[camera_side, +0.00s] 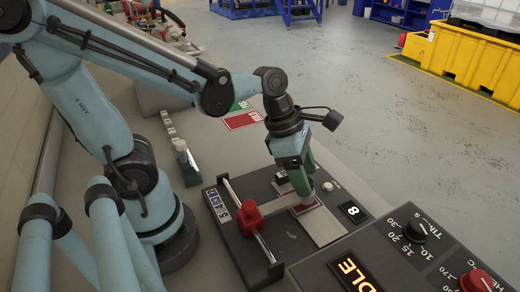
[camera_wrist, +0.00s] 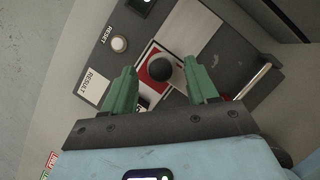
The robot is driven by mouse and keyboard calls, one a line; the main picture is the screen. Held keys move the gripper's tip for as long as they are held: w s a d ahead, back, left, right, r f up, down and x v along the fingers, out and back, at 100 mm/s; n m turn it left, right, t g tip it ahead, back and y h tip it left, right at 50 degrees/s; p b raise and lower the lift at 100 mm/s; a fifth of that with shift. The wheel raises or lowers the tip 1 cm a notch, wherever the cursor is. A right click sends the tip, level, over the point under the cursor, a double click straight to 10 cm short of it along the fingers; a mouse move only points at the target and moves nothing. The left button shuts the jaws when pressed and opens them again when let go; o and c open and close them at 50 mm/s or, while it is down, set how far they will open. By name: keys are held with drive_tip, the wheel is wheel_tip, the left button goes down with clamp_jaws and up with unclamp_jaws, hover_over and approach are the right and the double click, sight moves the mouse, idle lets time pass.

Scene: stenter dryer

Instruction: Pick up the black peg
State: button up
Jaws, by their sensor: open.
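In the wrist view a dark, round-topped peg (camera_wrist: 160,69) stands on a red square with a white border. It lies between the two green fingers of my gripper (camera_wrist: 161,88), slightly beyond their tips, with space on both sides. In the side view my gripper (camera_side: 305,175) points down over the dark base plate (camera_side: 225,230), close above the red patch. The fingers are apart and hold nothing. In the side view the peg is largely hidden by the fingers, so I cannot tell the exact height gap.
A red slider block (camera_side: 250,216) sits on a metal rail left of my gripper. A white reset button (camera_wrist: 119,44) is beside the peg's spot. A control panel with a black knob (camera_side: 414,231) and a red knob (camera_side: 478,282) stands at the front right.

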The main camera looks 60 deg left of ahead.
drive_tip(key=shift+w+d+f, duration=0.1)
drive_tip(key=shift+f, duration=0.3)
clamp_jaws()
drive_tip(key=shift+r, duration=0.1)
